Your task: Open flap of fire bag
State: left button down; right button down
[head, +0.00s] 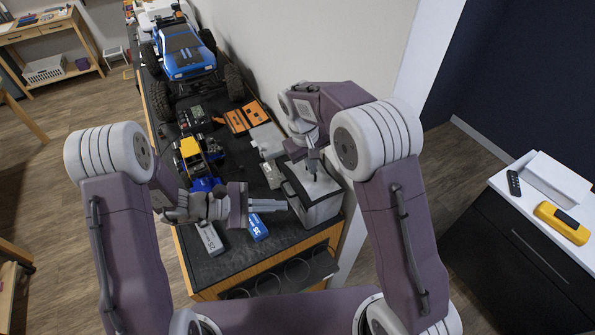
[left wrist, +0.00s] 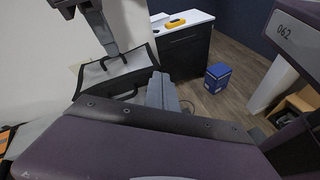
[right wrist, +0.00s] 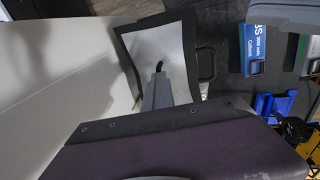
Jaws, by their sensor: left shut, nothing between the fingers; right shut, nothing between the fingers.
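The fire bag is a silver-grey box-shaped bag with black edging (head: 321,211) at the near right of the workbench. Its pale flap shows in the left wrist view (left wrist: 90,78) and in the right wrist view (right wrist: 176,45), with a small black tab (right wrist: 159,66) on it. My right gripper (head: 314,174) is shut, pointing down over the flap, its tips close to the tab; I cannot tell whether they touch. My left gripper (head: 286,205) is shut and empty, level beside the bag's front left side. It also shows next to the bag in the left wrist view (left wrist: 161,78).
A blue battery box (head: 258,226) and a white one (head: 210,238) lie on the dark workbench (head: 232,268) left of the bag. A yellow-and-blue part (head: 192,152), an orange case (head: 243,117) and a blue crawler truck (head: 187,52) are farther back. A wall stands close behind.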

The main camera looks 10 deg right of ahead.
aim_at(297, 177)
pick_arm(q)
jog(key=w+a+n+t, duration=0.2)
jog(key=w+n+t, duration=0.25)
jog(key=w, duration=0.35)
pick_arm(e)
jog(key=shift+f, duration=0.15)
pick_arm(q)
jog(key=shift+m+t+h, duration=0.25)
jog(key=shift+t+h, duration=0.1)
jog(key=shift+h, duration=0.05)
jog(key=x, duration=0.9)
jog(key=shift+d, duration=0.35)
jog(key=shift+s+d+r+m, duration=0.1)
jog(key=shift+d+r+m, duration=0.25)
jog(key=shift+r, duration=0.2)
pick_arm(e)
jog(key=shift+a, duration=0.1)
jog(key=c, duration=2.2)
grip_release()
